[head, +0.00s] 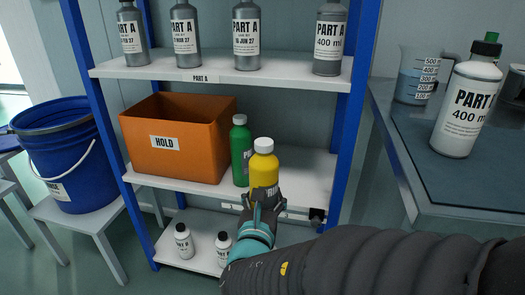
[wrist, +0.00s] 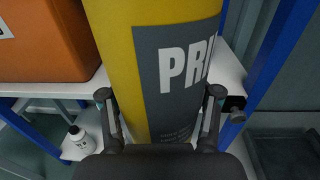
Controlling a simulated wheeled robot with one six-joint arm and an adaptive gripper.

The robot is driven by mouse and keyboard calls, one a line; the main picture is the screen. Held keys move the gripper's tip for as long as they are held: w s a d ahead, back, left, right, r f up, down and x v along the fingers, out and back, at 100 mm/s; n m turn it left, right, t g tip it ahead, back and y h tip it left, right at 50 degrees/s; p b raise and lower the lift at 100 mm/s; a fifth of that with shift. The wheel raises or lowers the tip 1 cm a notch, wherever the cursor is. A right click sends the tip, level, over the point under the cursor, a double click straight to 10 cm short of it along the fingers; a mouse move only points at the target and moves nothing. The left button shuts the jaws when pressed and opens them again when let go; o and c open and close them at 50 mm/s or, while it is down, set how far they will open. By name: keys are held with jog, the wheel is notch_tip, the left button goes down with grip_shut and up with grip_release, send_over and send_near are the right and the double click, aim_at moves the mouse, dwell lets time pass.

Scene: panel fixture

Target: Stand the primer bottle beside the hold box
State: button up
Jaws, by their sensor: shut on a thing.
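The primer bottle is yellow with a white cap and a grey label. In the head view the primer bottle (head: 264,168) is upright at the middle shelf's front, right of the green bottle. My gripper (head: 263,197) is shut on its lower part. In the wrist view the primer bottle (wrist: 150,60) fills the middle, its label reading "PRI", between my gripper's fingers (wrist: 160,105). The orange hold box (head: 185,168), labelled HOLD, stands on the middle shelf to the left; its corner also shows in the wrist view (wrist: 50,45). Whether the bottle's base touches the shelf is hidden.
A green bottle (head: 241,150) stands between the hold box and the primer bottle. The middle shelf (head: 312,178) is bare to the right. Grey PART A bottles (head: 246,35) line the upper shelf. Small white bottles (head: 184,241) stand on the bottom shelf. Blue posts (head: 359,90) frame the rack.

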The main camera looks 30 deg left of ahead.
jog(key=x, duration=1.8)
jog(key=shift+a+r, duration=0.1)
jog(key=shift+a, duration=0.05)
jog(key=shift+s+f+b, duration=0.15)
jog(key=shift+f+b, duration=0.15)
jog(key=shift+f, duration=1.5)
jog(key=shift+f, duration=0.2)
jog(key=o, duration=1.3)
jog(key=shift+c, duration=0.2)
jog(key=shift+r, duration=0.1)
jog(key=shift+r, duration=0.2)
jog(key=v, duration=1.2)
jog(key=shift+f, duration=0.1)
